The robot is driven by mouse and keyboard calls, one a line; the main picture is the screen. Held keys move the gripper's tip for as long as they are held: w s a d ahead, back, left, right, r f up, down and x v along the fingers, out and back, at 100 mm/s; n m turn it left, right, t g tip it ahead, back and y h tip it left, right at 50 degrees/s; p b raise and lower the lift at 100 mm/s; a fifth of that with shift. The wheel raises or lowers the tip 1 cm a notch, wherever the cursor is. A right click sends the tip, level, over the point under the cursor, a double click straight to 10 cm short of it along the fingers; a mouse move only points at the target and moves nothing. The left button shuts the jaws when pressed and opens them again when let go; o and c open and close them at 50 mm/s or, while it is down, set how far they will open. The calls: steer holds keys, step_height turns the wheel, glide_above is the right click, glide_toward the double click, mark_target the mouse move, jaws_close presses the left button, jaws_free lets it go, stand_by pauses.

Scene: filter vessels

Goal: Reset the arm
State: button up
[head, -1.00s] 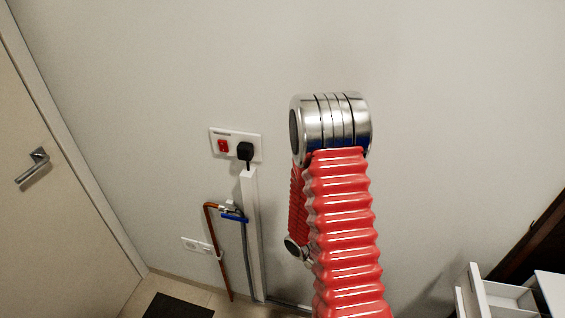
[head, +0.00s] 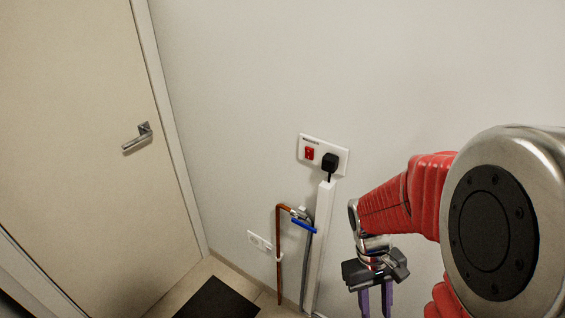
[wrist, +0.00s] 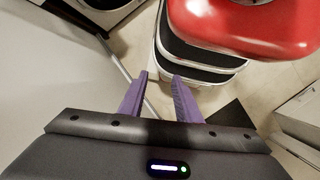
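My arm, with red sleeves and silver joints, reaches in from the right edge of the head view. My gripper (head: 375,304) hangs fingers-down at the bottom of that view, in front of the wall. Its two purple fingers stand apart, with their tips cut off by the frame edge. In the wrist view my gripper (wrist: 160,77) shows both purple fingers with a clear gap and nothing between them. It is open and empty, above the floor.
A beige door (head: 80,130) with a lever handle (head: 137,138) is at left. The wall has a switched socket (head: 322,155) with a black plug, white trunking (head: 321,235) and a copper pipe (head: 279,250) with a blue valve lever (head: 303,225). A dark mat (head: 218,299) lies below.

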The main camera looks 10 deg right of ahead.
steer(key=w+a+r+t, duration=0.1)
steer(key=a+r+t, duration=0.3)
steer(key=r, duration=0.6)
steer(key=w+a+r+t+y, duration=0.1)
steer(key=a+r+t, duration=0.4)
steer(key=r, duration=0.5)
steer(key=shift+w+a+m+y, duration=0.25)
steer(key=shift+a+m+y, duration=0.05)
steer(key=shift+a, duration=0.2)
steer(key=shift+d, duration=0.1)
